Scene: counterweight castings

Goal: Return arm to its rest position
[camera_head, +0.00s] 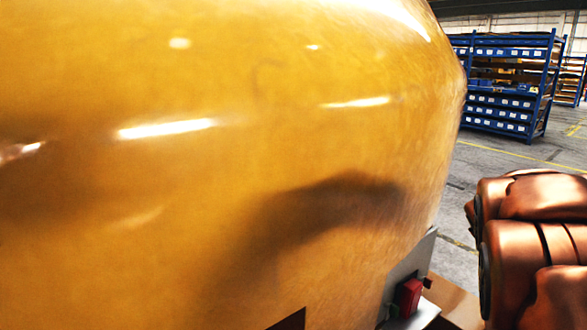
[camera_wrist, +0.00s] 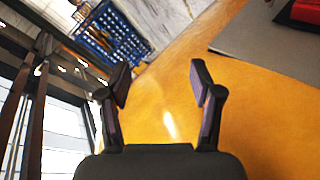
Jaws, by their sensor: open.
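My gripper (camera_wrist: 161,78) is open in the wrist view, its two dark fingers spread with nothing between them. Behind and below the fingers is the glossy yellow surface of a large casting (camera_wrist: 255,105). In the head view the same kind of yellow casting (camera_head: 250,100) fills the left and middle, very close. My gripper cannot be made out in the head view. Whether the fingers touch the yellow surface cannot be told; no contact shows.
A grey plate (camera_wrist: 270,48) with a red block (camera_wrist: 306,12) lies at the wrist view's upper right. A red block (camera_head: 409,297) also shows low in the head view. A blue shelf rack (camera_head: 507,82) stands far back right, with open grey floor (camera_head: 490,160) before it.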

